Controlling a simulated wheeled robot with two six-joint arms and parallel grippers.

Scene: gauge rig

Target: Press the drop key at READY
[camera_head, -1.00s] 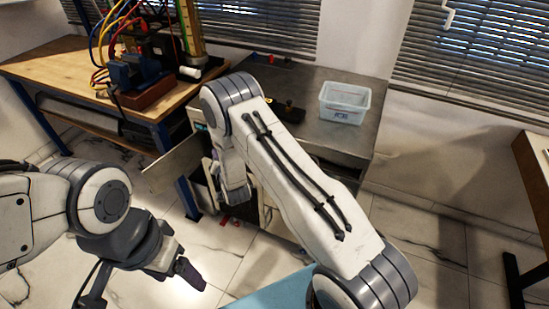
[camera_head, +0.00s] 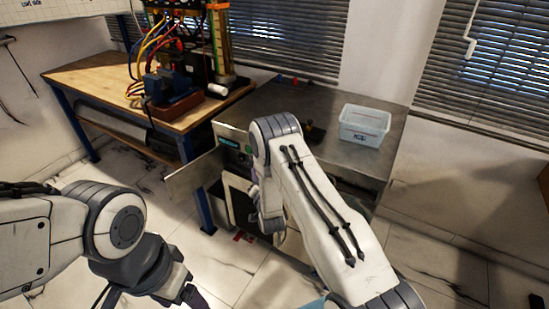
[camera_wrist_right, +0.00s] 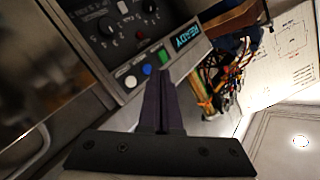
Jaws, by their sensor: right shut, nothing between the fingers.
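The control panel (camera_wrist_right: 118,38) fills the upper left of the right wrist view, at a slant. Its lit display (camera_wrist_right: 189,37) reads READY. A white key (camera_wrist_right: 130,81), a blue key (camera_wrist_right: 147,69) and a green key (camera_wrist_right: 163,56) sit in a row; their labels are too small to read. My right gripper (camera_wrist_right: 162,78) is shut and empty, its tips appearing close to the blue and green keys; I cannot tell whether they touch. In the head view the display (camera_head: 229,144) shows left of my right arm, which hides much of the panel. My left gripper (camera_head: 192,297) is cut off at the bottom edge.
An open door flap (camera_head: 193,175) sticks out left of the cabinet. A clear bin (camera_head: 364,125) stands on the grey bench (camera_head: 300,98). A wooden table (camera_head: 95,80) at the left holds a rig with coloured hoses (camera_head: 150,45). Two dark knobs (camera_wrist_right: 107,27) (camera_wrist_right: 149,6) sit above the keys.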

